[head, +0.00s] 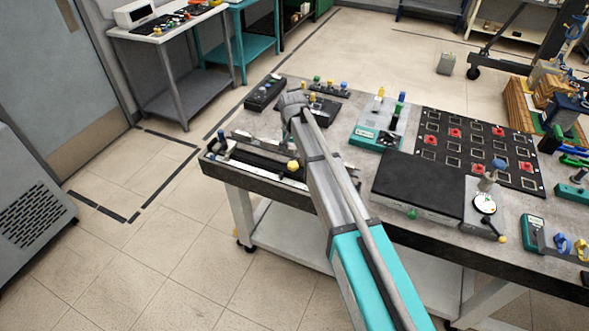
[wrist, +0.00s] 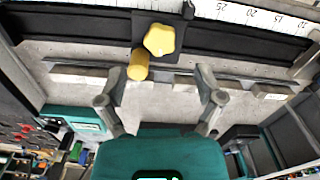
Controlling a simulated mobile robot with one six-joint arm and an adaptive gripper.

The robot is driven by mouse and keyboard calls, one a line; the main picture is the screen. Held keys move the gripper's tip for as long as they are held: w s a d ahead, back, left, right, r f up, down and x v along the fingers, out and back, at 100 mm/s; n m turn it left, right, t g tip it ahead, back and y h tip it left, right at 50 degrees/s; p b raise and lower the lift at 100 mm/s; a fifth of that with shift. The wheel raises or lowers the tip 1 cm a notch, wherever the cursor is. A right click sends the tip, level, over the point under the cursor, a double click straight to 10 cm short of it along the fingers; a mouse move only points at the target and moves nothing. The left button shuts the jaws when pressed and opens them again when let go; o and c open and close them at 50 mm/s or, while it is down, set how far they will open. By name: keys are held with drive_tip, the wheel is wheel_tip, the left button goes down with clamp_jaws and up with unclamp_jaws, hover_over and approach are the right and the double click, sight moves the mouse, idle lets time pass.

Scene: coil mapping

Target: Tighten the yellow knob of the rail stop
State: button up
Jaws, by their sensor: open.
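The yellow star-shaped knob (wrist: 160,40) sits on the dark rail (wrist: 80,30) in the wrist view, just above centre. A yellow cylindrical piece (wrist: 138,65) shows just below and left of it. My gripper (wrist: 158,80) is open and empty, its two fingers spread wide below the knob in the picture and apart from it. In the head view the yellow knob (head: 293,165) shows at the near-left part of the table, beside my arm. My fingers cannot be made out there.
A white scale (wrist: 250,14) with numbers runs along the rail. The grey table (head: 345,95) also bears a black box (head: 415,185), a teal device (head: 375,135) and a dark panel with red squares (head: 480,150). Tiled floor to the left is clear.

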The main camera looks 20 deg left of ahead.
sight(293, 165)
drive_tip(key=shift+f+b, duration=2.9)
drive_tip(key=shift+f, duration=0.35)
